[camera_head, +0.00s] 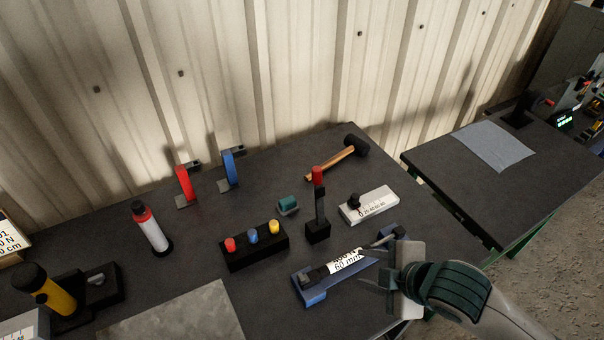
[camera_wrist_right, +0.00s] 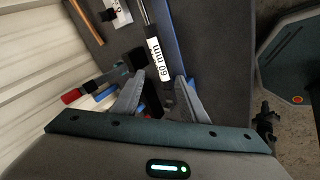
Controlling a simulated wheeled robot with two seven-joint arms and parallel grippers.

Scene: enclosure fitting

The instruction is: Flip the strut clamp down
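A clamp-like black lever with a red grip (camera_head: 318,177) stands upright on a small black block (camera_head: 317,232). I take it for the strut clamp, but no label confirms this. Its red grip also shows in the right wrist view (camera_wrist_right: 70,97). Beside it lies a blue cradle (camera_head: 312,291) with a strut bearing a white label (camera_head: 350,261) that reads 60 mm. My right gripper (camera_head: 374,284) is over the cradle's near right side. In the wrist view its fingers (camera_wrist_right: 160,100) are apart, with the strut's dark end beyond the gap; no grip shows. My left gripper is out of view.
A white labelled box (camera_head: 372,206) and a mallet (camera_head: 345,156) lie behind. A black button box (camera_head: 255,248), a green-capped part (camera_head: 288,204), red (camera_head: 184,186) and blue (camera_head: 229,168) upright levers and a bottle (camera_head: 150,228) stand left. A second table (camera_head: 440,165) is right.

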